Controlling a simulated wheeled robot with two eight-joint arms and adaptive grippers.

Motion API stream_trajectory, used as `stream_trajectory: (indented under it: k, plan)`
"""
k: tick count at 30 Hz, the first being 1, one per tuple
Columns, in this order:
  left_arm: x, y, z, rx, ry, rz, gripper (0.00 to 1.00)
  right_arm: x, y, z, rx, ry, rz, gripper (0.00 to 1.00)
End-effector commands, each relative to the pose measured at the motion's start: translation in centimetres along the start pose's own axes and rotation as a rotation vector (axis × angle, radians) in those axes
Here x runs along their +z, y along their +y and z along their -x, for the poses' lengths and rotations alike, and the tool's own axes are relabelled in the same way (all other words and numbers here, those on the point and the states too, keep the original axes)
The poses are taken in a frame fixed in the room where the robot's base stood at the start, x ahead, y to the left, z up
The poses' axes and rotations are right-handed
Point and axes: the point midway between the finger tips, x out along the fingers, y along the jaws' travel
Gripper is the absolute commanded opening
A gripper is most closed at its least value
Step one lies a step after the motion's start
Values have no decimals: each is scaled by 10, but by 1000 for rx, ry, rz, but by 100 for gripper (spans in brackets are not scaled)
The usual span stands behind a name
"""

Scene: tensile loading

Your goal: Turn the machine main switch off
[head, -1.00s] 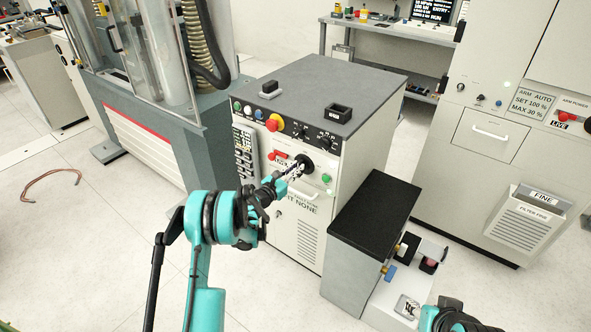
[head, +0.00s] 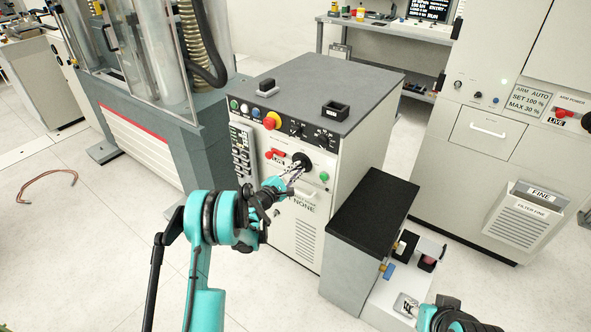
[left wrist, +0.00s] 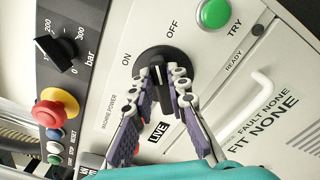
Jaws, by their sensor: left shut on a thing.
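The machine main switch, a black rotary knob (left wrist: 165,62) marked MACHINE POWER with ON and OFF labels, is on the white cabinet's front panel. It also shows in the head view (head: 302,160), just beyond my left gripper (head: 292,175). In the left wrist view my left gripper (left wrist: 167,76) has its fingertips on either side of the knob's raised grip, shut on it. A LIVE label (left wrist: 158,132) shows below the knob. The knob's exact pointing is partly hidden by the fingers.
Near the knob are a green TRY button (left wrist: 215,13), a red-yellow emergency button (left wrist: 55,110) and a pressure dial (left wrist: 62,50). A black-topped grey unit (head: 375,205) stands right of the cabinet. Open floor lies to the left.

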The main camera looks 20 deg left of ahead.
Motion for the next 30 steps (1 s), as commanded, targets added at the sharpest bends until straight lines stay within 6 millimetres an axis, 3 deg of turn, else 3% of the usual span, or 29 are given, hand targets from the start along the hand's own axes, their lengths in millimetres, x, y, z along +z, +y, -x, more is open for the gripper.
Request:
stream_trajectory:
  k: [18, 30]
  plan:
    - [-3, -11, 0, 0, -1, -524, 0, 0, 0, 0, 0, 0, 0, 40]
    - [-4, -13, 0, 0, -1, -670, 0, 0, 0, 0, 0, 0, 0, 40]
